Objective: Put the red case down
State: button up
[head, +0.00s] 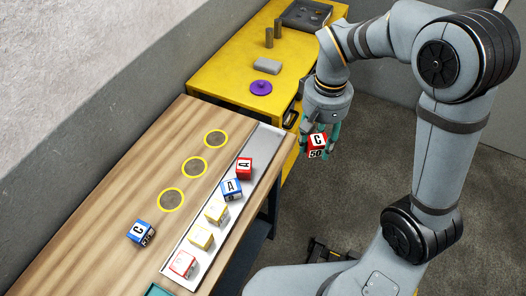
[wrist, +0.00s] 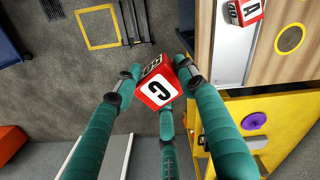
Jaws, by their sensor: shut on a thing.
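Another red case (head: 244,167), marked A, lies at the far part of the grey strip (head: 262,147) along the table's right edge. Its lower parts are partly hidden by neighbouring cases.
A blue A case (head: 231,190), yellow cases (head: 216,211) and a white-and-red case (head: 182,264) line the strip. A blue C case (head: 141,231) and three yellow rings (head: 194,167) are on the wood. The yellow bench (head: 225,77) behind holds a purple knob (head: 261,87).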

jog(key=w+a+f+n+p, duration=0.1)
jog(key=w+a+f+n, duration=0.15)
jog(key=w, duration=0.55)
jog(key=p, duration=0.4)
send_over(256, 154)
jog(key=shift+m, duration=0.25)
notch_tip(256, 154, down, 7)
jog(key=shift+d+r, duration=0.1)
jog(key=shift+d, duration=0.05)
jog(key=shift+f, duration=0.2)
notch_tip(256, 154, down, 3)
jog(key=shift+f+p, duration=0.1)
jog(key=shift+p, duration=0.45)
jog(key=shift+f, duration=0.4)
jog(key=shift+f, duration=0.1)
